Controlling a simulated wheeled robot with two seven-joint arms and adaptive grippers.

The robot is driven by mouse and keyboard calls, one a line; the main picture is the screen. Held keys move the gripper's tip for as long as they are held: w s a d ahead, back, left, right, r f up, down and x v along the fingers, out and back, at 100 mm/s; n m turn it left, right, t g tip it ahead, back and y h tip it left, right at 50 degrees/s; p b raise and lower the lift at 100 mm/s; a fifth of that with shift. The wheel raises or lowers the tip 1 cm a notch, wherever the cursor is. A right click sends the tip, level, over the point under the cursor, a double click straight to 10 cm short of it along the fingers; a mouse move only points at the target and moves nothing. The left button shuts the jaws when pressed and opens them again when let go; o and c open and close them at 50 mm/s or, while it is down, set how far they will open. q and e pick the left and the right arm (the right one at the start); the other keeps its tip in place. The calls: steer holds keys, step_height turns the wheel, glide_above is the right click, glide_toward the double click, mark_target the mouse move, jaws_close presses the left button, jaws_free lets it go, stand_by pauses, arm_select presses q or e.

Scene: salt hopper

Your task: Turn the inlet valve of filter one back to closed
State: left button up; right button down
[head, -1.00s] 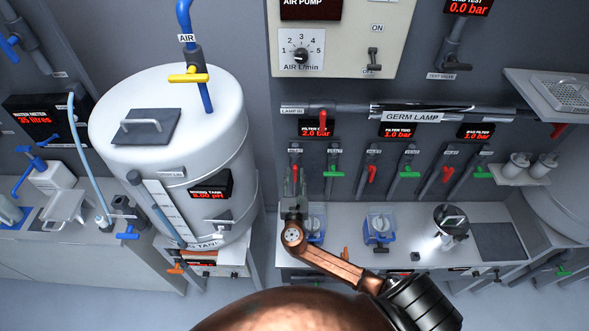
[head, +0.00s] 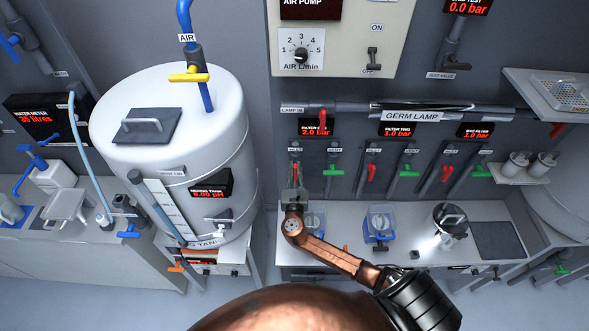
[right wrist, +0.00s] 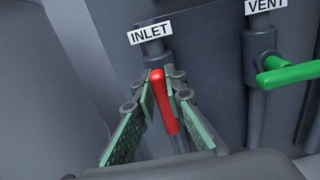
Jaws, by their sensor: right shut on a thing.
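The red inlet valve handle of filter one (head: 295,172) is on a vertical pipe, under the display reading 2.0 bar (head: 314,127). My right gripper (head: 294,191) reaches up to it from below. In the right wrist view the red handle (right wrist: 164,104) sits between the textured green pads of my right gripper (right wrist: 163,97), which is shut on it. The handle points down, roughly along its pipe, under the INLET label (right wrist: 151,33). Part of the pipe is hidden behind the handle and fingers. My left gripper is not in view.
The green vent handle (right wrist: 288,75) is close on the right of the inlet, also seen in the head view (head: 333,172). More red and green valves line the wall further right. The white mixing tank (head: 125,190) stands left. A bench with blue-based units (head: 380,225) lies below.

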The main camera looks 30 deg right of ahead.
stand_by(0.4)
steer(key=m+b, duration=0.3)
steer(key=m, duration=0.1)
steer(key=shift+s+d+f, duration=0.25)
steer(key=shift+d+f, duration=0.05)
steer(key=shift+s+d+f+m+b, duration=0.15)
steer(key=shift+d+f+m+b, duration=0.15)
steer(key=shift+m+b, duration=1.75)
steer(key=shift+s+d+f+m+b, duration=0.15)
steer(key=shift+f+m+b, duration=0.2)
steer(key=shift+m+b, duration=1.75)
steer(key=shift+s+d+f+m+b, duration=0.1)
steer(key=shift+d+f+m+b, duration=0.2)
steer(key=shift+m+b, duration=1.75)
steer(key=shift+m+p, duration=0.4)
steer(key=shift+m, duration=0.2)
steer(key=c, duration=2)
jaws_free()
steer(key=shift+o, duration=0.2)
